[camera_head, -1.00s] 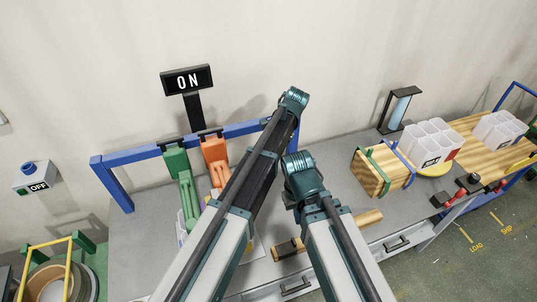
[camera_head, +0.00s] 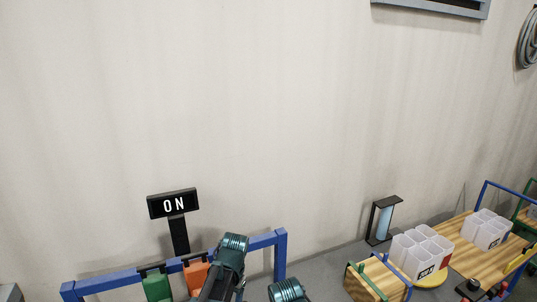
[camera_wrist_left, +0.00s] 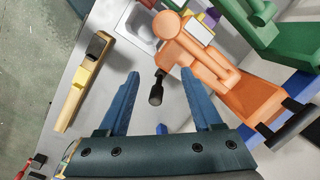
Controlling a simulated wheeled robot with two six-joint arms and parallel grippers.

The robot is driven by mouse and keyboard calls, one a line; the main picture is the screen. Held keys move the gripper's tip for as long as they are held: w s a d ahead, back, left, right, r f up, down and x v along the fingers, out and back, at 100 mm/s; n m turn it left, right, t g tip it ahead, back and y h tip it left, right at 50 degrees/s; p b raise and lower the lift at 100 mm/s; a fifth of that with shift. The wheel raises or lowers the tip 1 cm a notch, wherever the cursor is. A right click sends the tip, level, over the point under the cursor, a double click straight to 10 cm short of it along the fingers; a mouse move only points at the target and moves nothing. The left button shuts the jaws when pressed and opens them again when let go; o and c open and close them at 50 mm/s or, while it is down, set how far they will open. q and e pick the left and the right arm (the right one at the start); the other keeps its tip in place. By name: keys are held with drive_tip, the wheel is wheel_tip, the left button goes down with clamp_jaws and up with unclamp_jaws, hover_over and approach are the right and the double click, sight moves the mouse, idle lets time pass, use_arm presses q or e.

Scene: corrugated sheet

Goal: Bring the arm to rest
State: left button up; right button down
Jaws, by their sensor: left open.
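My left gripper (camera_wrist_left: 160,74) shows in the left wrist view with its two dark blue fingers spread apart. Nothing is held between them. An orange tool (camera_wrist_left: 200,60) lies or hangs beyond the fingertips, and a black-tipped piece shows between the fingers. I cannot tell whether anything touches. In the head view only the upper teal joints of my two arms show at the bottom edge, and both grippers are out of that picture. My right gripper is not in view.
A blue frame (camera_head: 281,258) holds a green tool (camera_head: 157,287) and the orange one. An ON sign (camera_head: 174,204) stands behind it. A wooden crate (camera_head: 373,282), white bins (camera_head: 420,254) and a lamp-like stand (camera_head: 382,220) are to the right.

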use_arm(q)
drive_tip(key=s+a+n+t+h, duration=0.1)
drive_tip(key=s+a+n, duration=0.1)
drive_tip(key=s, duration=0.3)
drive_tip(key=s+a+n+h, duration=0.1)
drive_tip(key=s+a+n, duration=0.2)
drive_tip(key=s, duration=0.1)
drive_tip(key=s+d+f+m+b, duration=0.2)
drive_tip(key=d+f+b, duration=0.3)
drive_tip(key=f+b, duration=0.3)
drive_tip(key=s+d+f+m+y+b, duration=0.1)
drive_tip(key=s+d+f+b, duration=0.2)
drive_tip(key=d+f+b, duration=0.3)
wheel_tip(320, 180, down, 3)
drive_tip(key=b, duration=0.3)
drive_tip(key=shift+s+d+f+m+g+y, duration=0.2)
drive_tip(key=shift+d+m+g+y, duration=0.1)
drive_tip(key=shift+m, duration=0.1)
